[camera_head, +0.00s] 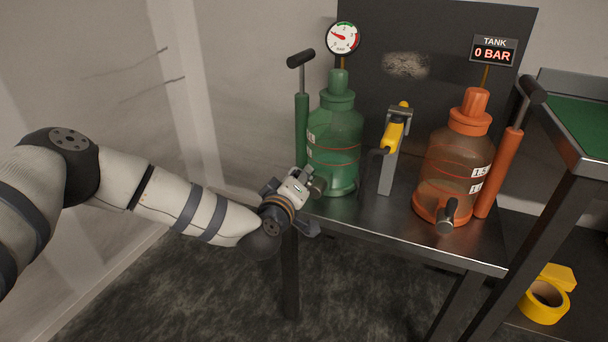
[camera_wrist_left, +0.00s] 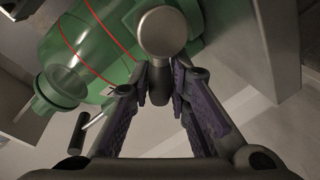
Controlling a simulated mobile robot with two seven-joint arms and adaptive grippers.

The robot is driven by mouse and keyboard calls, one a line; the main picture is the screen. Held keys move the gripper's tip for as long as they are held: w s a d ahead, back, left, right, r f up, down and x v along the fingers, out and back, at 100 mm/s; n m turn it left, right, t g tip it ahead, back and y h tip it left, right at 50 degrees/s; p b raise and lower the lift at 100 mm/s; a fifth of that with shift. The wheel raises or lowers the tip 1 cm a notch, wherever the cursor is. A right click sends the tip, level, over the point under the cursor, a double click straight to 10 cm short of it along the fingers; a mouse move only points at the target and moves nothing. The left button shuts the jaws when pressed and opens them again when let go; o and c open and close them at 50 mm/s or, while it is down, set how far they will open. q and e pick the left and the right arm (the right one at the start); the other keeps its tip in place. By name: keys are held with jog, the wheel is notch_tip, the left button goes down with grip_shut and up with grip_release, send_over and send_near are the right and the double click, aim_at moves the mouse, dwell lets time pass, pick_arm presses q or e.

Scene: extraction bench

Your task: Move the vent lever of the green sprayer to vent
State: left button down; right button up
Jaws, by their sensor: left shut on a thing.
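The green sprayer (camera_head: 340,125) stands upright on the left side of the metal bench, with a round dial gauge (camera_head: 342,38) above it. Its vent lever (camera_head: 317,187) is low on the front, with a dark stem and round metal end. My left gripper (camera_head: 304,184) is at this lever. In the left wrist view, the gripper (camera_wrist_left: 163,84) is shut on the dark lever (camera_wrist_left: 158,85), just below its round grey end, and the green tank (camera_wrist_left: 105,35) lies behind. The fingertips are partly hidden in the head view. My right gripper is in neither view.
An orange sprayer (camera_head: 455,165) with its own front lever (camera_head: 447,217) stands at the bench's right, below a sign reading 0 BAR (camera_head: 492,54). A yellow-handled tool (camera_head: 396,130) sits on a grey post between the sprayers. The bench's front middle (camera_head: 380,220) is clear.

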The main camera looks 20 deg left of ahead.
pick_arm(q)
jog(key=shift+a+f+n, duration=0.15)
jog(key=shift+f+n, duration=0.1)
jog(key=shift+n, duration=0.25)
jog(key=shift+h, duration=0.3)
jog(key=c, duration=1.5)
grip_release()
jog(key=s, duration=0.4)
jog(key=s+r, duration=0.1)
jog(key=s, duration=0.3)
jog(key=s+r, duration=0.1)
jog(key=s, duration=0.3)
jog(key=shift+d, duration=0.4)
jog(key=shift+w, duration=0.1)
